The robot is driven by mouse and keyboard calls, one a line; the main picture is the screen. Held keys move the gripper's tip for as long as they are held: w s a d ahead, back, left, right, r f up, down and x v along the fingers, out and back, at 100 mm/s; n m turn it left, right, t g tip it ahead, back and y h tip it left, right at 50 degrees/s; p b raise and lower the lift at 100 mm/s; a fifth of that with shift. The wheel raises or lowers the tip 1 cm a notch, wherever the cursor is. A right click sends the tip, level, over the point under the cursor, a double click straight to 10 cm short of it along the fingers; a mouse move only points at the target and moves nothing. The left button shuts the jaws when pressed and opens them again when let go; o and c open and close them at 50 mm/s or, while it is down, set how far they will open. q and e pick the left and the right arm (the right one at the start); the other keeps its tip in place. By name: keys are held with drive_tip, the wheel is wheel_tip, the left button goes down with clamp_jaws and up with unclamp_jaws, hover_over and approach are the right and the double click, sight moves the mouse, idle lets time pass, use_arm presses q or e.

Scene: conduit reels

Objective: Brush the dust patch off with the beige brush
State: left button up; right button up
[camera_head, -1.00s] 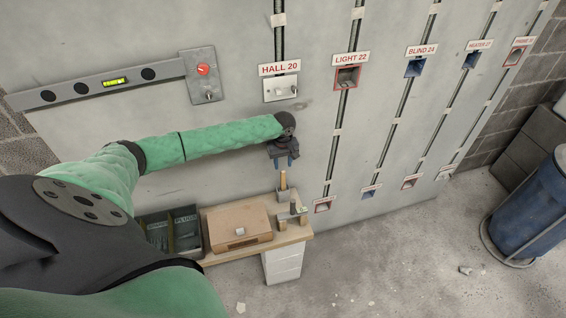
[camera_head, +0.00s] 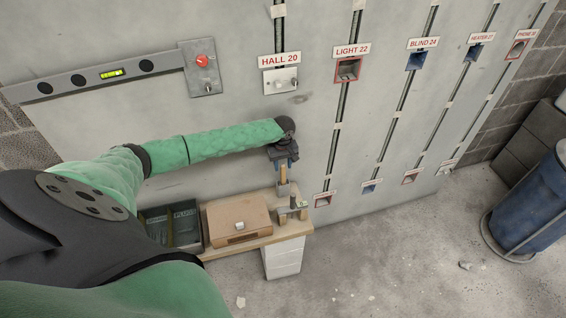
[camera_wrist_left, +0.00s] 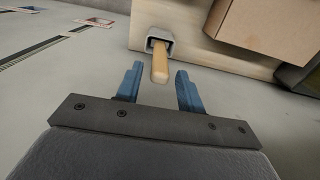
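The beige brush shows as a pale wooden handle (camera_wrist_left: 160,66) standing in a small grey holder (camera_wrist_left: 161,35); its bristles are hidden. In the head view the handle (camera_head: 283,174) is right below my left gripper (camera_head: 283,163). In the left wrist view my left gripper (camera_wrist_left: 159,70) is open, with one blue finger on each side of the handle's end, and gaps show on both sides. A faint dark smudge (camera_head: 299,99), which looks like the dust patch, is on the grey wall just below the HALL 20 switch box (camera_head: 281,80). My right gripper is not in view.
The holder stands on a wooden bench (camera_head: 262,238) with a brown case (camera_head: 238,220), a dark tray (camera_head: 170,226) and another tool in a stand (camera_head: 292,211). Conduits and labelled boxes line the wall. A blue barrel (camera_head: 530,205) stands far right; the floor between is mostly open.

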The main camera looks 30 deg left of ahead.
use_arm(q)
drive_tip(key=c, duration=0.8)
clamp_jaws()
drive_tip(key=shift+r, duration=0.1)
drive_tip(key=shift+r+p, duration=0.8)
drive_tip(key=shift+p, duration=0.3)
